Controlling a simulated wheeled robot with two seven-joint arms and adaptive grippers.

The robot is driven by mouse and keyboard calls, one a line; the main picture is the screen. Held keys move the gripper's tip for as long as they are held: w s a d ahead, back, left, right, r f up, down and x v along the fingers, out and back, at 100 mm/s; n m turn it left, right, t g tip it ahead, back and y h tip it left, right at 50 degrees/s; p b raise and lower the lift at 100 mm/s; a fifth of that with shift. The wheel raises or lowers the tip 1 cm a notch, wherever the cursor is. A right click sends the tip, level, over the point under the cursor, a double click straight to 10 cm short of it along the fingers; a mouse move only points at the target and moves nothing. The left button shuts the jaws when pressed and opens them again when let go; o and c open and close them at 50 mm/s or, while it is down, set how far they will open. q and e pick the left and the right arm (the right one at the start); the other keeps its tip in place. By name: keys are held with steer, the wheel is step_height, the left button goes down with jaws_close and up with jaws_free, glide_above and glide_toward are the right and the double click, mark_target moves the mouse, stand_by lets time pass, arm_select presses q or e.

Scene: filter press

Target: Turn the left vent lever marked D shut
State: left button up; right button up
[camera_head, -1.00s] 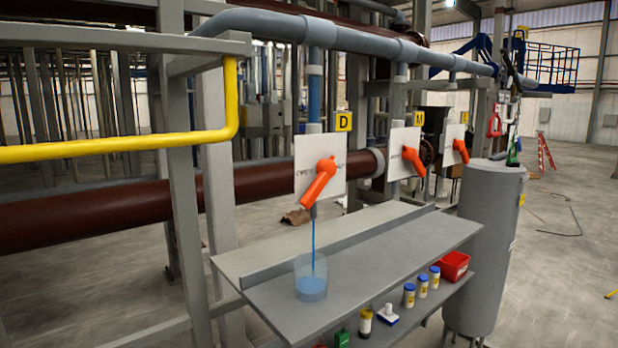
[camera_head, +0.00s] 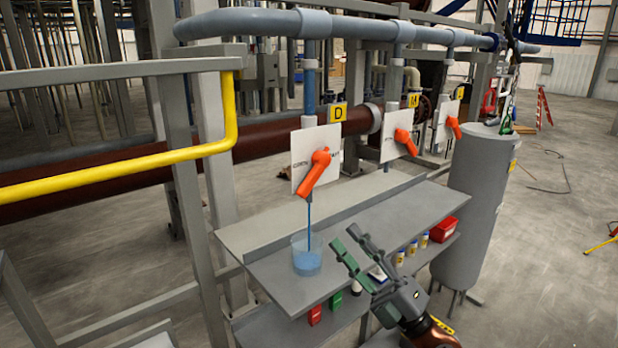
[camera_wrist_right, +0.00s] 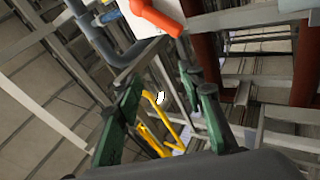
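The orange vent lever D (camera_head: 315,173) sits on a white plate (camera_head: 330,142) below the yellow D sign (camera_head: 338,112). Its handle points down and slightly left. Blue liquid runs from beneath it into a clear beaker (camera_head: 306,258) on the grey shelf. My right gripper (camera_head: 349,246) is open and empty, in front of the shelf, below and right of the lever, not touching it. In the right wrist view its two green fingers (camera_wrist_right: 160,100) stand apart, and an orange lever (camera_wrist_right: 157,14) shows at the top edge. My left gripper is out of view.
Two more orange levers, the middle one (camera_head: 405,142) and the far one (camera_head: 453,127), are to the right. A yellow rail (camera_head: 130,162) is at left. Bottles and a red bin (camera_head: 443,229) stand on the lower shelf. A grey tank (camera_head: 472,205) stands at right.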

steer(key=s+a+r+n+g+y, duration=0.2)
steer(key=s+a+r+n+g, duration=0.2)
steer(key=a+n+g, duration=0.15)
steer(key=n+t+h, duration=0.2)
steer(key=t+h, duration=0.1)
steer(key=h, duration=0.7)
glide_toward(312, 184)
steer(key=x, duration=0.3)
steer(key=shift+m, duration=0.25)
steer(key=p+x, duration=0.4)
steer(key=x, duration=0.2)
steer(key=shift+w+a+r, duration=0.15)
steer(key=shift+w+r, duration=0.05)
steer(key=shift+w+a+f, duration=0.1)
steer(key=shift+w+a, duration=0.3)
steer(key=shift+w, duration=0.05)
steer(key=shift+w+f, duration=0.1)
steer(key=shift+w, duration=0.05)
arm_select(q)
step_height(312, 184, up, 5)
arm_select(e)
steer(key=shift+c, duration=0.3)
